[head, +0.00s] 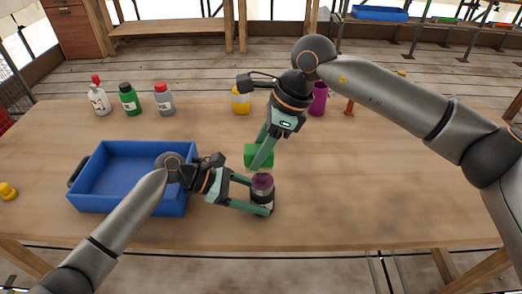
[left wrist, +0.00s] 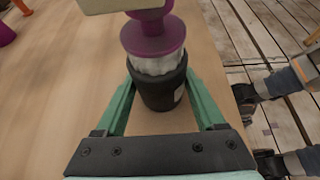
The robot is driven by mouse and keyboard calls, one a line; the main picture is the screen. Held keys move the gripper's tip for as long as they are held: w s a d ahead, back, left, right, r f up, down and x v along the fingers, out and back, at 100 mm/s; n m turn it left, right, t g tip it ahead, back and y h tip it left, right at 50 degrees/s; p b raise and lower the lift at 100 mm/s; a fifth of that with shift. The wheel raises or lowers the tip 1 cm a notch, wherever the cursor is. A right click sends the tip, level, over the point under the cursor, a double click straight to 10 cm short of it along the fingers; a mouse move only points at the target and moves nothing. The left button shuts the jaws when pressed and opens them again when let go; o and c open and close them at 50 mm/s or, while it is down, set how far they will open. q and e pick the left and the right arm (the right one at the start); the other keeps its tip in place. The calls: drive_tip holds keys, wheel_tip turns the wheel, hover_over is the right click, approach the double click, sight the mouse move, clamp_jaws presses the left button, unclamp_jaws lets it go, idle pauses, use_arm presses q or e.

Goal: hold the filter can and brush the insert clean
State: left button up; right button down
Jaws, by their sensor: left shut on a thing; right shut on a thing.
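The dark filter can (left wrist: 160,92) stands upright on the table, with the pale pleated insert (left wrist: 158,64) rising from it under a purple cap (left wrist: 152,38). In the head view the can (head: 263,198) is near the table's front edge, the purple cap (head: 262,182) on top. My left gripper (head: 268,204) is shut on the can, one finger on each side.
A blue tray (head: 75,200) is at the left. White, green and grey bottles (head: 130,100) stand behind it. A yellow-topped jar (head: 241,102), a purple object (head: 319,100) and an orange one (head: 349,106) stand at the back. The table's right side is clear.

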drive_tip(key=shift+s+d+f, duration=0.1)
drive_tip(key=shift+s+d, duration=0.6)
drive_tip(key=shift+w+a, duration=0.75)
drive_tip(key=shift+s+d, duration=0.75)
drive_tip(key=shift+w+a, duration=0.75)
drive_tip(key=shift+s+d, duration=0.8)
drive_tip(key=shift+w+a, duration=0.1)
drive_tip(key=shift+w+a, duration=0.65)
drive_tip(key=shift+a, duration=0.05)
drive_tip(key=shift+d, duration=0.1)
